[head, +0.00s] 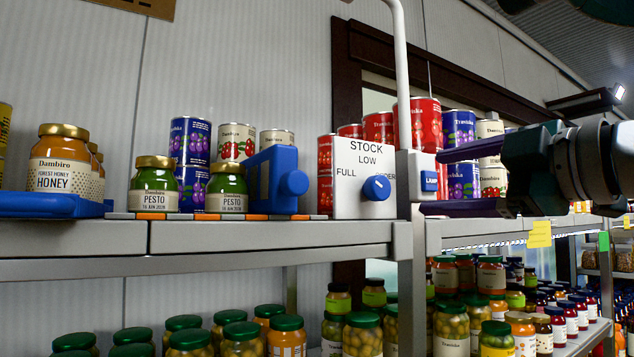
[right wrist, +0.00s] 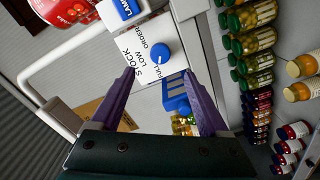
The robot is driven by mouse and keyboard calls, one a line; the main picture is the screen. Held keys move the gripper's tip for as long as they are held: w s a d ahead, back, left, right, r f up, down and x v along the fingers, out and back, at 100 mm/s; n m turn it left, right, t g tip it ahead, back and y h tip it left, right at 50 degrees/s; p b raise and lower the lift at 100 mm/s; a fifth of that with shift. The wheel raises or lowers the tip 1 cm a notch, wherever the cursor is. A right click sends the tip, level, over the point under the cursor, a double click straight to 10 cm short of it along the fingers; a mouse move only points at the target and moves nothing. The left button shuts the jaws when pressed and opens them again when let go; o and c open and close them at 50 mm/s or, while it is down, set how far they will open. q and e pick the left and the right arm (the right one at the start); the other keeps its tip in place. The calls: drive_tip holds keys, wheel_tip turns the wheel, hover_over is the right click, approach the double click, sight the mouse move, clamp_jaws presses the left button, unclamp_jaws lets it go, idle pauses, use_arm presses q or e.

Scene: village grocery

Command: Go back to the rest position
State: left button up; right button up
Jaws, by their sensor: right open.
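My right gripper (head: 430,182) comes in from the right in the head view. Its two purple fingers are apart with nothing gripped between them. They point at the post by the shelf, near the white switch box (head: 430,178) with a blue button. Left of it stands the white STOCK box (head: 350,204) with a blue knob (head: 377,188), marked FULL, LOW and ORDER. In the right wrist view the open fingers (right wrist: 158,72) frame the STOCK box (right wrist: 143,50) and its knob (right wrist: 160,53), with no clear contact. My left gripper is not in view.
A blue device (head: 272,180), pesto jars (head: 153,188), a honey jar (head: 60,165) and cans (head: 236,143) stand on the upper shelf (head: 270,235). A white pipe (head: 400,70) rises beside the STOCK box. Rows of jars (head: 450,325) fill the shelf below.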

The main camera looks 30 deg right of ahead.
idle(0.4)
drive_tip(key=s+a+f+m+g+h+p, duration=0.1)
drive_tip(key=s+f+m+g+h+p, duration=0.2)
drive_tip(key=f, duration=0.7)
drive_tip(key=s+f+m+g, duration=0.4)
drive_tip(key=f, duration=0.7)
drive_tip(key=s+a+f+m+g+p, duration=0.1)
drive_tip(key=s+a+f+m+g, duration=0.1)
drive_tip(key=s+a, duration=0.5)
drive_tip(key=s+a+f+m+g+y+p, duration=0.1)
drive_tip(key=s+a+f+m+g, duration=0.1)
drive_tip(key=s+a+f+g, duration=0.3)
drive_tip(key=s+a+f, duration=0.1)
drive_tip(key=s+f, duration=0.1)
drive_tip(key=s, duration=0.1)
drive_tip(key=shift+s+a+f+y, duration=0.2)
drive_tip(key=shift+a+f+y, duration=0.05)
drive_tip(key=shift+a+y, duration=0.1)
